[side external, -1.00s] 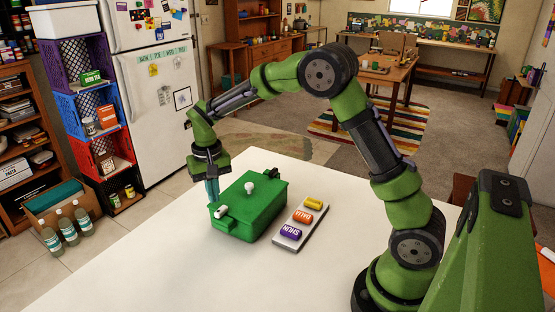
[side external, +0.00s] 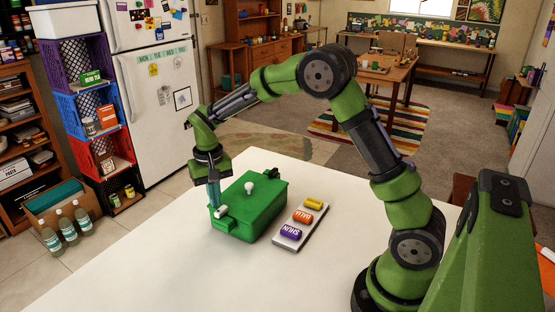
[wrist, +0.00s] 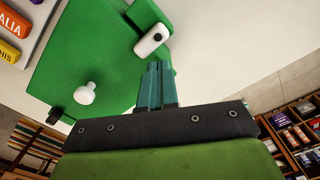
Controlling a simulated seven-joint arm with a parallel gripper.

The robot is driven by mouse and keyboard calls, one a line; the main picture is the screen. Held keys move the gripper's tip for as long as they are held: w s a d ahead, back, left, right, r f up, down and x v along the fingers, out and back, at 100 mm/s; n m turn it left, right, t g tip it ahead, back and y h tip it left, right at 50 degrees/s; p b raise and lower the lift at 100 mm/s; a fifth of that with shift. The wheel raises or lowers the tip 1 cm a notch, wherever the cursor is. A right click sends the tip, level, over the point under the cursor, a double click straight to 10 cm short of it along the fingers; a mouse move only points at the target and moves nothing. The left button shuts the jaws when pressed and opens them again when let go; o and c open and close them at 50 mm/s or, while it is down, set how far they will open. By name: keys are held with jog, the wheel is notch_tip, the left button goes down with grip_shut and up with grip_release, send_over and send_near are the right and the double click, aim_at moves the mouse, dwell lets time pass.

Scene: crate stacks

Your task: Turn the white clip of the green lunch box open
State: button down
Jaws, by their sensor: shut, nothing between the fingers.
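The green lunch box (side external: 250,208) stands on the white table with its lid down and a white knob (side external: 249,187) on top. Its white clip (side external: 221,212) is at the box's left front corner in the side view. In the wrist view the white clip (wrist: 152,42) lies tilted at the edge of the green lunch box (wrist: 95,60). My gripper (side external: 215,203) points down beside that corner, close to the clip. In the wrist view the teal fingers of my gripper (wrist: 155,68) are together and empty, just below the clip. I cannot tell whether they touch it.
A grey tray (side external: 310,230) with orange, purple and yellow labelled blocks lies right of the box. The white table (side external: 150,270) is clear in front of the box. Bottles (side external: 67,228) and stacked crates stand on the floor beyond the table at left.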

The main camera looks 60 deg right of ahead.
aim_at(232, 212)
jog(key=shift+s+d, duration=0.15)
jog(key=shift+s, duration=0.65)
jog(key=shift+s+d, duration=0.15)
jog(key=shift+s, duration=0.6)
dwell(1.3)
jog(key=shift+s+a, duration=0.2)
jog(key=shift+s, duration=0.35)
dwell(0.5)
jog(key=shift+s+a, duration=0.2)
dwell(0.3)
jog(key=shift+d, duration=0.15)
jog(key=shift+d, duration=0.25)
jog(key=shift+r, duration=0.15)
notch_tip(232, 212, up, 7)
dwell(0.7)
